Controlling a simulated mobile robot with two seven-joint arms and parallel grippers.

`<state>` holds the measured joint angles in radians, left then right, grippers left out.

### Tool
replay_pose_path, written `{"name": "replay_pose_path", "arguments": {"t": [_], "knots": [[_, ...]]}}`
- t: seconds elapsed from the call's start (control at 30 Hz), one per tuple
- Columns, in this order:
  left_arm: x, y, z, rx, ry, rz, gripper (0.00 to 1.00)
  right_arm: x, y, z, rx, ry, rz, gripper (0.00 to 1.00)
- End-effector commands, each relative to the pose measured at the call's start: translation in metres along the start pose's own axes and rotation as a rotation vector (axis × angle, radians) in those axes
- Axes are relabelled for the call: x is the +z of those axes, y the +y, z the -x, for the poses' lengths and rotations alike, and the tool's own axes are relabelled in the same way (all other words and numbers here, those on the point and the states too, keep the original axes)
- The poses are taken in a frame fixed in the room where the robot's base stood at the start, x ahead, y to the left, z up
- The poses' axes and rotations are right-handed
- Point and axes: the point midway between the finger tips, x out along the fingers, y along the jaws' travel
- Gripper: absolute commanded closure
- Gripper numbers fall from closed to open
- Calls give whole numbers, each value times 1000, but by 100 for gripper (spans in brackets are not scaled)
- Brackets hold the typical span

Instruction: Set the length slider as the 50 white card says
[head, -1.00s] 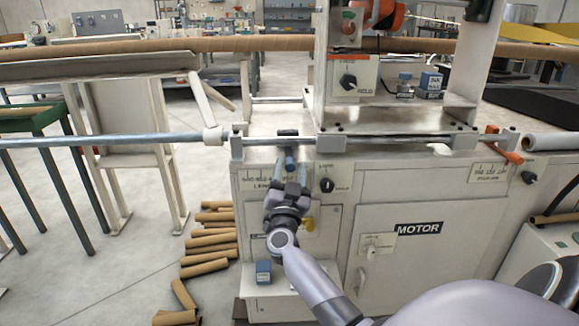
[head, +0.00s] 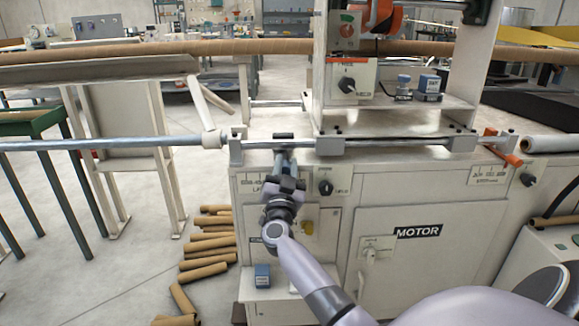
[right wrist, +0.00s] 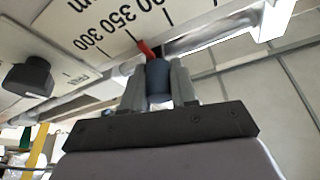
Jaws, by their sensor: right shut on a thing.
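My right gripper (head: 286,168) reaches up to the front upper edge of the winder's cabinet, below the rail. In the right wrist view its fingers (right wrist: 159,82) are shut on the blue-grey length slider knob (right wrist: 158,76). A red pointer (right wrist: 146,48) stands beside the knob against the white printed scale (right wrist: 85,40). The scale shows 300 and 350 and part of a further number. The pointer is on the far side of the 350 label from 300; its exact reading is unclear. The card's wording cannot be read here. My left gripper is out of view.
A blue block (head: 262,275) stands on the low shelf. Cardboard tubes (head: 208,245) lie on the floor at left. The MOTOR door (head: 418,232) is at right.

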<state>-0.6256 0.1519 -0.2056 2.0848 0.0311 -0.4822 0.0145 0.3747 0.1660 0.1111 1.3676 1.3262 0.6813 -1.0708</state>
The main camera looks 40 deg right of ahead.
Motion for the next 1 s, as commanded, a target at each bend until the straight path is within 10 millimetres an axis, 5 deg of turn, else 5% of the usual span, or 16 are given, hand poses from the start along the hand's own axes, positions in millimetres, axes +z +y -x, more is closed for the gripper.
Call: {"name": "replay_pose_path", "arguments": {"t": [0.4,0.9,0.93,1.0], "knots": [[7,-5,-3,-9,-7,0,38,26,-85,11,-1,-1,-3,100],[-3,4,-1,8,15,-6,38,29,-102,14,-9,-1,-1,100],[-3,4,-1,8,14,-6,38,29,-103,14,-9,-1,-1,63],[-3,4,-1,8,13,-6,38,29,-102,13,-8,-1,-1,48]]}}
